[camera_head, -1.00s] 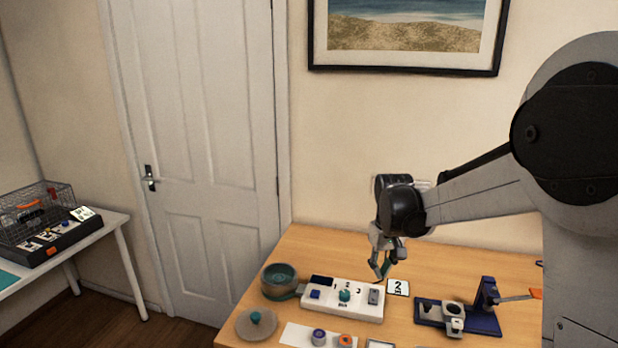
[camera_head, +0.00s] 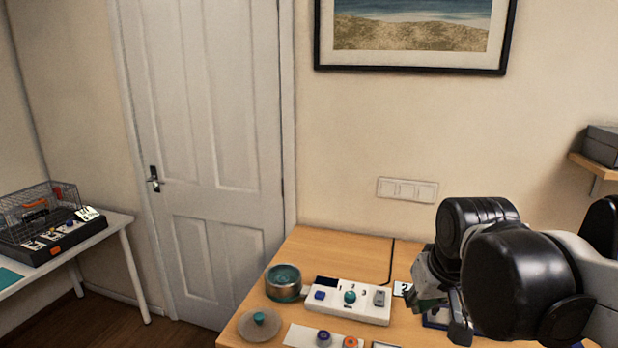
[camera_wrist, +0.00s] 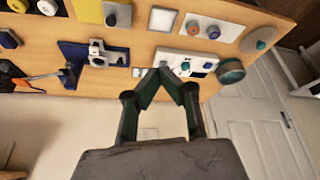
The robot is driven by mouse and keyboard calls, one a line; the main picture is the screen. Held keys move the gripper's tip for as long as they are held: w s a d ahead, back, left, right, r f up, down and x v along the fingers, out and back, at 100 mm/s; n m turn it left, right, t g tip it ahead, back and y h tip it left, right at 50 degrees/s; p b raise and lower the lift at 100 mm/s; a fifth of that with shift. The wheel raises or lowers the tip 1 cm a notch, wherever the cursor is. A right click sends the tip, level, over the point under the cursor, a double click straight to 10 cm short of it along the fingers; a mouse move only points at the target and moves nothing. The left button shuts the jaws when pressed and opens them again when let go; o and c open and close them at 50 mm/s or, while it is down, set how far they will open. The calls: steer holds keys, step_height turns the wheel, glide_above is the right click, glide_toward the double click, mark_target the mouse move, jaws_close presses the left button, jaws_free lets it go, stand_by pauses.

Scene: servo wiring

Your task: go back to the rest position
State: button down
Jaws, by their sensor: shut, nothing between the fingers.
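My gripper (camera_wrist: 162,72) is shut and empty in the wrist view, its two fingertips meeting in front of the table. In the head view my arm is folded back toward the camera at the right, and the wrist hides the fingertips. The wooden table (camera_head: 345,255) lies below and beyond it. A white panel (camera_head: 350,312) with a blue button, a teal knob and a grey switch stands on the table, left of my gripper. The gripper appears clear of the table.
A round pot (camera_head: 283,284) and its lid (camera_head: 260,325) are at the table's left. A number card (camera_head: 402,289) lies beside the panel. A blue fixture (camera_wrist: 76,62) shows in the wrist view. A caged unit (camera_head: 45,225) stands on a white side table. Wall switches (camera_head: 407,189) are behind.

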steer(key=s+f+t+b, duration=0.1)
steer(key=s+f+t, duration=0.1)
steer(key=s, duration=0.8)
steer(key=shift+f+m, duration=0.4)
steer(key=shift+f, duration=0.5)
